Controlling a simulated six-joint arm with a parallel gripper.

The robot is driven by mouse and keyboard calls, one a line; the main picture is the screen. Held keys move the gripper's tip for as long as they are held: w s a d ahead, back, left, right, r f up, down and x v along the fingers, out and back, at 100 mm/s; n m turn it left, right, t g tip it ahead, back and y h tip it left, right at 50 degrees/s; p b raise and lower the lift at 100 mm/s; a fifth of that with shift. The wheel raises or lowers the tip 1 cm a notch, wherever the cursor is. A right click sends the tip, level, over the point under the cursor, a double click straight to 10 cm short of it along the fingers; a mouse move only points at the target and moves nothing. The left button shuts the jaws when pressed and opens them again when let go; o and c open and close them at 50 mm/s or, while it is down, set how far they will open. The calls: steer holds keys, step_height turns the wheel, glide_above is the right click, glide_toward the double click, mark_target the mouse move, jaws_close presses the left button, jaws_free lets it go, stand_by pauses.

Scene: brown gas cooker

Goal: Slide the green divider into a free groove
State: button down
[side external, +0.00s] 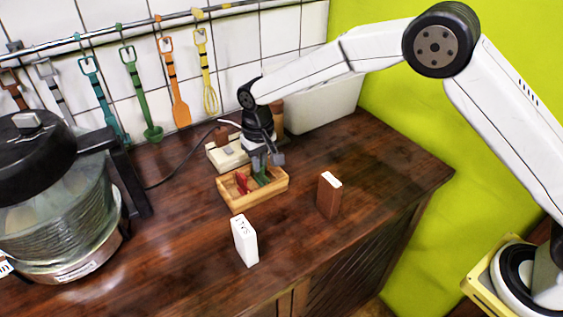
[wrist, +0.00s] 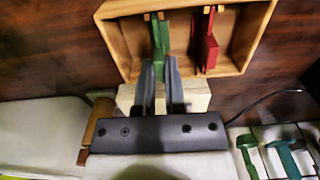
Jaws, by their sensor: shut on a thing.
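A wooden box (side external: 236,201) stands on the dark brown counter and also shows in the wrist view (wrist: 120,48). A red divider (side external: 242,183) stands inside it; it is at the right in the wrist view (wrist: 205,46). My gripper (side external: 260,160) points down at the box, its two fingers shut on the green divider (side external: 262,177). In the wrist view the fingers (wrist: 162,66) hold the near end of the green divider (wrist: 160,36), which lies roughly parallel to the red one. Whether its lower edge sits in a groove is hidden.
A white carton (side external: 244,241) stands in front of the box, and a brown one (side external: 329,196) stands to its right. A pale low object (side external: 224,158) is right behind the box. A large glass appliance (side external: 62,205) fills the left. Utensils hang on the tiled wall.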

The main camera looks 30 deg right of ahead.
steer(key=shift+f, duration=0.45)
steer(key=c, duration=0.6)
jaws_free()
steer(key=shift+r, duration=3.9)
